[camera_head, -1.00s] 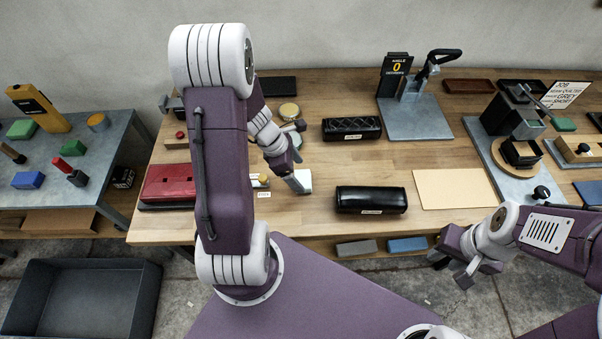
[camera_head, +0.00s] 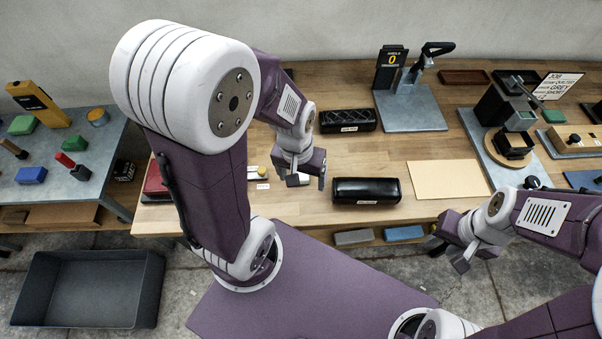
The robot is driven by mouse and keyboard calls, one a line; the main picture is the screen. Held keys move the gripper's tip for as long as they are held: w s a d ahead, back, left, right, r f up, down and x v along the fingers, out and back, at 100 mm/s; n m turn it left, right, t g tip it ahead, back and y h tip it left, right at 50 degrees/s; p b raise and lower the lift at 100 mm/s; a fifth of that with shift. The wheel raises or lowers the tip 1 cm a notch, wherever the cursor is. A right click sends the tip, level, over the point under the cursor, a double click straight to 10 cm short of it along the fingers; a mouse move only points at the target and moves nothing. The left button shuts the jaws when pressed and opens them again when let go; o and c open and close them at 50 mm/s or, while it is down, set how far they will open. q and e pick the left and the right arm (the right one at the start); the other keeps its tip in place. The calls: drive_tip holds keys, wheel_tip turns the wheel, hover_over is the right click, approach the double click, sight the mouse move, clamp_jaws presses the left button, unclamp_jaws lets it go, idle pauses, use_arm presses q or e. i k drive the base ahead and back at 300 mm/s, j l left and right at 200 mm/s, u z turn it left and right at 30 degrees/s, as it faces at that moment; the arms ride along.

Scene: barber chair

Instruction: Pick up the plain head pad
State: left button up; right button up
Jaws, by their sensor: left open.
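The plain head pad (camera_head: 367,191) is a smooth, glossy black block with a small white label on its front, lying near the front edge of the wooden bench. A second black pad with a quilted surface (camera_head: 347,121) lies behind it. My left gripper (camera_head: 306,182) is open, fingers downward, just left of the plain pad and apart from it. A small pale object shows between its fingers, partly hidden. My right gripper (camera_head: 449,254) is low in front of the bench at the right, away from the pads; its jaw opening is unclear.
A tan sheet (camera_head: 447,179) lies right of the plain pad. A grey-based lever press (camera_head: 411,107) stands behind it, with another metal-based fixture (camera_head: 505,155) at right. My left arm hides part of the bench's left side. A dark empty bin (camera_head: 88,290) stands on the floor.

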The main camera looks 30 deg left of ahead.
sight(350, 190)
drive_tip(key=k+j+u, duration=0.2)
drive_tip(key=u, duration=0.25)
drive_tip(key=k+j+u, duration=0.25)
drive_tip(key=u, duration=0.2)
